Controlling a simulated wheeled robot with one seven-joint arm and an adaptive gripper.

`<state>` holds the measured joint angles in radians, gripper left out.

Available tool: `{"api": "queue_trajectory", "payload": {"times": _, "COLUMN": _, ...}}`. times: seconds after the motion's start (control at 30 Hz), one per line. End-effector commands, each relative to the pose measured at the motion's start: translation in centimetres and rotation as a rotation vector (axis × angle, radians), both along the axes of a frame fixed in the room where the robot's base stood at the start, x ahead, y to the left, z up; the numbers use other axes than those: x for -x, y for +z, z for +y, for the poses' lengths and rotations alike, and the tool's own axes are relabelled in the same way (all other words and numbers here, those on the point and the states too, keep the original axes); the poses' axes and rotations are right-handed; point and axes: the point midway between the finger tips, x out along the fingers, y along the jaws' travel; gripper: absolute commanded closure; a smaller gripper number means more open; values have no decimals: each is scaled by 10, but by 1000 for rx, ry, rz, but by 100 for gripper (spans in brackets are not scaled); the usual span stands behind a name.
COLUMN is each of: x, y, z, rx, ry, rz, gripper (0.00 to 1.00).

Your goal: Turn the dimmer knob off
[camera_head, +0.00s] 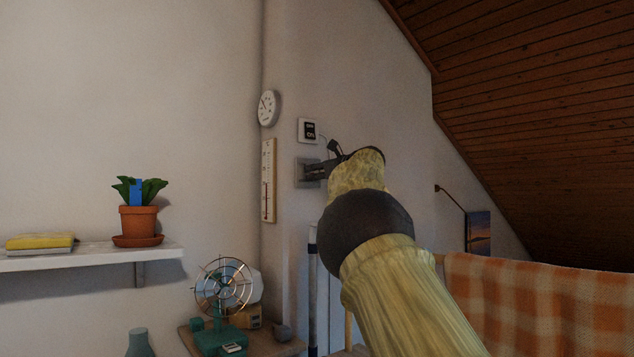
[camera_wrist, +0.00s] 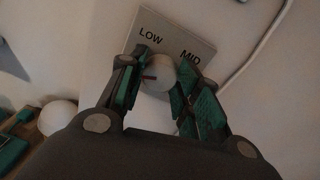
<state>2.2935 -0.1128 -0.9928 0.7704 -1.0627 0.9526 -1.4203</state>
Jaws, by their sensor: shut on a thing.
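The dimmer plate (camera_head: 302,180) is on the wall right of the corner; in the wrist view the plate (camera_wrist: 168,32) carries the words LOW and MID. The round pale knob (camera_wrist: 160,70) stands out from it, with a small dark red mark facing left in the wrist view. My gripper (camera_head: 320,170) reaches the plate from the right, and in the wrist view its green-padded fingers (camera_wrist: 160,77) are shut on the knob from both sides. The plate's lower part is hidden behind the fingers.
A small switch panel (camera_head: 308,131) with a dark display, seemingly reading ON, is above the plate. A thermometer (camera_head: 268,180) and round dial (camera_head: 268,108) hang to the left. A cable (camera_wrist: 262,45) runs beside the plate. A fan (camera_head: 222,288) stands below left.

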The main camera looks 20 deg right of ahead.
Motion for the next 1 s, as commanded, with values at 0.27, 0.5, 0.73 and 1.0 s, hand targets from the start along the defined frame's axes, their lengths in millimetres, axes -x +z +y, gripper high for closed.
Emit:
{"api": "queue_trajectory", "payload": {"times": 0.27, "x": -1, "y": -7, "z": 0, "rx": 212, "ry": 1, "rz": -72, "gripper": 91}}
{"api": "queue_trajectory", "payload": {"times": 0.5, "x": -1, "y": -5, "z": -1, "rx": 332, "ry": 0, "rz": -115, "gripper": 91}}
{"api": "queue_trajectory", "payload": {"times": 0.73, "x": -1, "y": -4, "z": -1, "rx": 385, "ry": 0, "rz": -135, "gripper": 91}}
{"api": "queue_trajectory", "payload": {"times": 1.0, "x": -1, "y": -3, "z": -1, "rx": 399, "ry": 0, "rz": -139, "gripper": 91}}
